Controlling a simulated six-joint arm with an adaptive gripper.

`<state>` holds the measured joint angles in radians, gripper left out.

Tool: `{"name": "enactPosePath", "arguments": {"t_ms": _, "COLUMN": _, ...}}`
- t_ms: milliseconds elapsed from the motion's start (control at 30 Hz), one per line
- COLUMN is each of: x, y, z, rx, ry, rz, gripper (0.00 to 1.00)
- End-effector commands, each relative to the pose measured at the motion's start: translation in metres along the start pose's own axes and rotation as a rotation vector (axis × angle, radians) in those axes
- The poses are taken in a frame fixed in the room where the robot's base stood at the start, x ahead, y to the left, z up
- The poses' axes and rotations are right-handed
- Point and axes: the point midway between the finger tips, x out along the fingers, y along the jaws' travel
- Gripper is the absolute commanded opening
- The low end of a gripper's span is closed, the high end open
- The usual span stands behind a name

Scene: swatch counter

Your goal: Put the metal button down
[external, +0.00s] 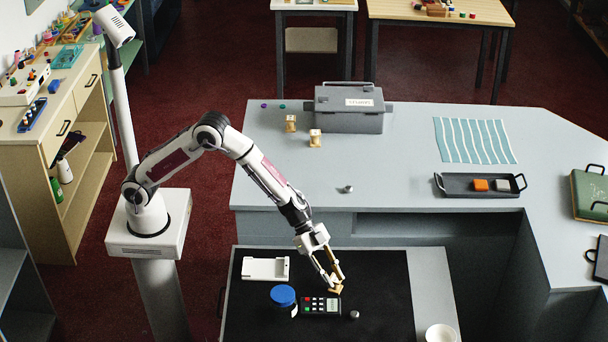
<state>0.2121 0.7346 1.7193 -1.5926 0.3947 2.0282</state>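Two small grey metal pieces that look like buttons are in view. One metal button (354,314) lies on the black mat (385,285), just right of the dark keypad. Another small metal piece (348,188) sits on the grey counter behind. My gripper (334,287) points down over the mat, at the keypad's back right corner and a little behind the nearer button, apart from it. Tan shapes show at its fingertips; I cannot tell whether they are finger parts or a held piece. The gap between the fingertips is too small to read.
A blue-lidded jar (283,296) stands left of the keypad (320,306), with a white holder (265,269) behind. A white cup (440,334) is at front right. On the counter are a grey case (348,108), two tan blocks and a dark tray (450,188). The mat's right side is clear.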

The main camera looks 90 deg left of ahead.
Motion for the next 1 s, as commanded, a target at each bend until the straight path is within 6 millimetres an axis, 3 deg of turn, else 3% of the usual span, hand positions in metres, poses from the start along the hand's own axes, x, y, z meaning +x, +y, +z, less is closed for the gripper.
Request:
{"name": "enactPosePath", "arguments": {"t_ms": 267, "x": -0.003, "y": 0.0, "z": -0.002, "rx": -0.001, "ry": 0.001, "rz": 0.001, "gripper": 0.25}}
{"name": "enactPosePath", "arguments": {"t_ms": 467, "x": -0.023, "y": 0.004, "z": -0.012, "rx": -0.014, "ry": 0.011, "rz": 0.009, "gripper": 0.25}}
{"name": "enactPosePath", "arguments": {"t_ms": 733, "x": -0.084, "y": 0.018, "z": -0.033, "rx": -0.054, "ry": 0.021, "rz": 0.034, "gripper": 0.25}}
{"name": "enactPosePath", "arguments": {"t_ms": 1000, "x": -0.15, "y": 0.037, "z": -0.041, "rx": -0.104, "ry": 0.008, "rz": 0.055, "gripper": 0.25}}
